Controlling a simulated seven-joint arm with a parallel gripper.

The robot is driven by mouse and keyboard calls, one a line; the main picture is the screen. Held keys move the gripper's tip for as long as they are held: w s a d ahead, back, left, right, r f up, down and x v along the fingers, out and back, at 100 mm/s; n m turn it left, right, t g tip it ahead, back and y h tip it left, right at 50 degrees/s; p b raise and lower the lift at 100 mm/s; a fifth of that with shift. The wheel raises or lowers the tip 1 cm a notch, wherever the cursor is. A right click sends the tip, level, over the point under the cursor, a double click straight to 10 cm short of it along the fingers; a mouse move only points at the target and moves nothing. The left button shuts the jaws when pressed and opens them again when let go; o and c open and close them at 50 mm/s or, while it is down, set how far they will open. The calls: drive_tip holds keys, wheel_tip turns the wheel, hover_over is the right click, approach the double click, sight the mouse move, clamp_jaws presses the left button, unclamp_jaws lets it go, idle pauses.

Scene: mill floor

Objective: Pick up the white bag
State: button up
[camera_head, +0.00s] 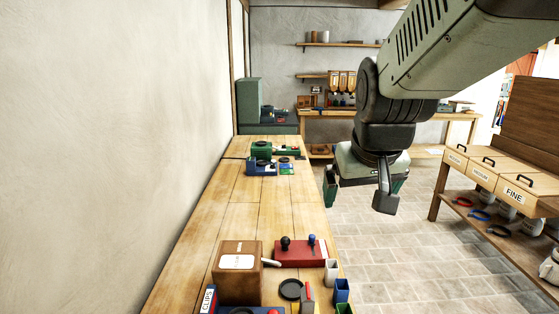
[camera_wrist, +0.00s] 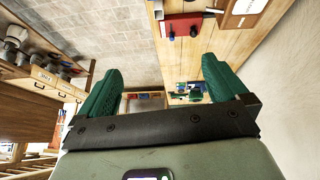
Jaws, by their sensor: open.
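My gripper (camera_head: 364,192) hangs over the floor to the right of the long bench, with its green fingers apart and nothing between them. The wrist view shows the same open, empty gripper (camera_wrist: 163,72). Whitish, bag-like items stand on the lower shelf of the drawer rack at the far right of the head view. The nearest pale one (camera_head: 549,268) is cut by the picture edge. I cannot tell for sure that it is the white bag. Similar pale items (camera_wrist: 14,36) show at the upper left of the wrist view. My gripper is well apart from all of them.
The wooden bench (camera_head: 245,215) carries a brown box (camera_head: 238,285), a red block (camera_head: 299,256), small cups and green and blue devices. The drawer rack (camera_head: 485,178) is labelled "FINE" and holds red and blue rings below. Tiled floor (camera_head: 395,262) lies clear between bench and rack.

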drive_tip(key=s+a+r+t, duration=0.1)
drive_tip(key=s+r, duration=0.4)
drive_tip(key=s, duration=0.4)
drive_tip(key=shift+s+a, duration=0.2)
drive_tip(key=shift+s, duration=0.2)
drive_tip(key=shift+g+y, duration=0.3)
drive_tip(key=shift+g, duration=0.2)
drive_tip(key=s+f, duration=0.1)
drive_tip(key=s, duration=0.1)
drive_tip(key=s+a, duration=0.1)
drive_tip(key=s, duration=0.2)
drive_tip(key=s+f, duration=0.1)
drive_tip(key=s, duration=0.1)
drive_tip(key=shift+s+a+f, duration=0.15)
drive_tip(key=shift+s+f, duration=0.1)
drive_tip(key=shift+f, duration=0.1)
drive_tip(key=shift+c, duration=0.5)
drive_tip(key=shift+s+a+f, duration=0.15)
drive_tip(key=shift+s+f, duration=0.1)
drive_tip(key=shift+s, duration=0.15)
drive_tip(key=c, duration=0.3)
drive_tip(key=shift+c, duration=0.2)
